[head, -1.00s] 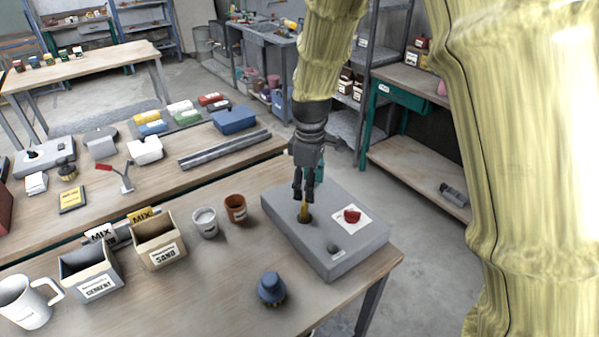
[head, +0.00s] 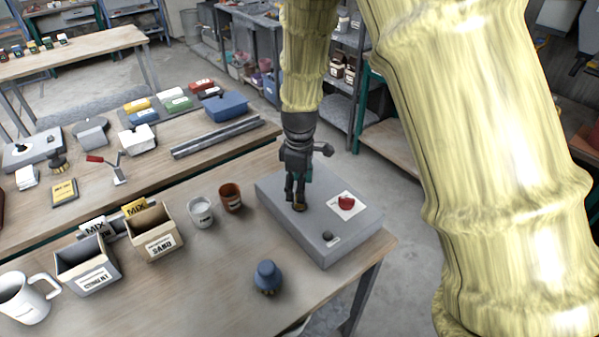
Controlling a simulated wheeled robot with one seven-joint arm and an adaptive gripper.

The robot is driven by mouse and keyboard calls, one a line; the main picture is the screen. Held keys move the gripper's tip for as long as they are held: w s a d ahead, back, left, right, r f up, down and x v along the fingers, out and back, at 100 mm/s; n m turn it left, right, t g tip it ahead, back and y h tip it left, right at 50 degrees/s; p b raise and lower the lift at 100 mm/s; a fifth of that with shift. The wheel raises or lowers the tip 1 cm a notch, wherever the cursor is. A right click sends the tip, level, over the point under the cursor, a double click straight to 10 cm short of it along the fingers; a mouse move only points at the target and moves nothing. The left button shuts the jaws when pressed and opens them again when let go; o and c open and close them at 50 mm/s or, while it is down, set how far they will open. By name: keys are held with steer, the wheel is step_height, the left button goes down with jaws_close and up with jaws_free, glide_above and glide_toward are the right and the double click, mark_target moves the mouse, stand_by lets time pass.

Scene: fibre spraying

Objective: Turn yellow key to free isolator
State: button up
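The grey isolator box (head: 285,222) lies near the right end of the front bench. A red knob (head: 346,202) sits on a white plate on its top. My gripper (head: 296,204) points down over the left part of the box top, with its fingers low at the yellow key (head: 300,208). Only a small yellow bit of the key shows at the fingertips; the fingers hide the rest and most of the round socket under it. I cannot tell whether the fingers are closed on the key.
A small dark button (head: 328,236) is on the box's front part. A brown cup (head: 231,197), a white cup (head: 201,212), a sand box (head: 155,236), a cement box (head: 88,266) and a blue-topped brush (head: 268,277) stand to the left. Bare bench lies between them.

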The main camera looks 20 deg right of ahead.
steer(key=shift+f+p, duration=0.3)
steer(key=shift+f, duration=0.95)
steer(key=c, duration=1.1)
steer(key=shift+r+m+p, duration=0.15)
steer(key=shift+m+p, duration=0.55)
steer(key=shift+m, duration=0.5)
steer(key=m+p, duration=0.2)
steer(key=m, duration=0.4)
steer(key=shift+p, duration=0.35)
steer(key=o, duration=1.1)
